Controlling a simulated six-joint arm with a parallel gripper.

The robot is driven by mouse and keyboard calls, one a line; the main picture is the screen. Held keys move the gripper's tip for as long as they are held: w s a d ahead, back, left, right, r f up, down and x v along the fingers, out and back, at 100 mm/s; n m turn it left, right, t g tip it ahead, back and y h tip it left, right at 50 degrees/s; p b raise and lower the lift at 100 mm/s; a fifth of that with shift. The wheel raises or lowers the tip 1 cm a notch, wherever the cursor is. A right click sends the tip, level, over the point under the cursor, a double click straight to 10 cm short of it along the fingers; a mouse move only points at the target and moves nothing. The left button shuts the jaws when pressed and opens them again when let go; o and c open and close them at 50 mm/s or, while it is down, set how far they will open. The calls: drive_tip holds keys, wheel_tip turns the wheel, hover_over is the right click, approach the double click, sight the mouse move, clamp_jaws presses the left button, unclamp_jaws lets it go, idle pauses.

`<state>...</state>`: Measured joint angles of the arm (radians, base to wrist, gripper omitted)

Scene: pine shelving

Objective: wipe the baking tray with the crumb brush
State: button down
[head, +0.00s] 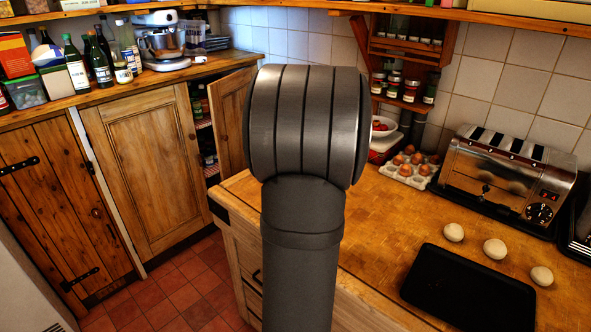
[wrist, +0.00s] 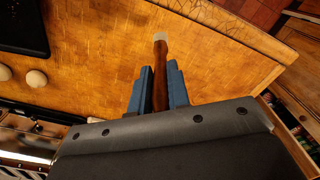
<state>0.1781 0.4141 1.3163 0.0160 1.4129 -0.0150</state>
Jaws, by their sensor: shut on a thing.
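The baking tray (head: 470,289) is a flat black tray lying on the wooden worktop at the lower right of the head view. Part of it also shows in the upper left corner of the wrist view (wrist: 22,26). In the wrist view my gripper (wrist: 159,72) has its blue fingers shut on the brown wooden handle of the crumb brush (wrist: 160,60). The handle has a pale end pointing up the picture, above bare worktop and apart from the tray. The bristles cannot be made out. In the head view my arm hides the gripper and brush.
Three pale round balls (head: 495,249) lie in a row behind the tray. A steel toaster (head: 508,180), an egg carton (head: 408,172) and a wooden spice rack (head: 402,62) stand along the tiled wall. The worktop (head: 385,240) left of the tray looks clear. A cupboard door (head: 232,118) hangs open.

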drive_tip(key=s+d+f+m, duration=0.1)
drive_tip(key=s+d+m, duration=0.1)
drive_tip(key=s+d, duration=0.55)
drive_tip(key=s+d+m, duration=0.3)
drive_tip(key=s+d, duration=0.1)
drive_tip(key=d, duration=0.7)
drive_tip(key=s+d+f+m, duration=0.1)
drive_tip(key=s+d+m, duration=0.1)
drive_tip(key=s+d, duration=0.55)
drive_tip(key=shift+s+d+f, duration=0.65)
drive_tip(key=shift+d+f, duration=1.7)
drive_tip(key=shift+f, duration=1.4)
drive_tip(key=w+a+r, duration=0.2)
drive_tip(key=a+r, duration=0.1)
drive_tip(key=r, duration=0.5)
drive_tip(key=shift+w, duration=0.3)
drive_tip(key=shift+w+a, duration=0.1)
drive_tip(key=shift+a, duration=0.05)
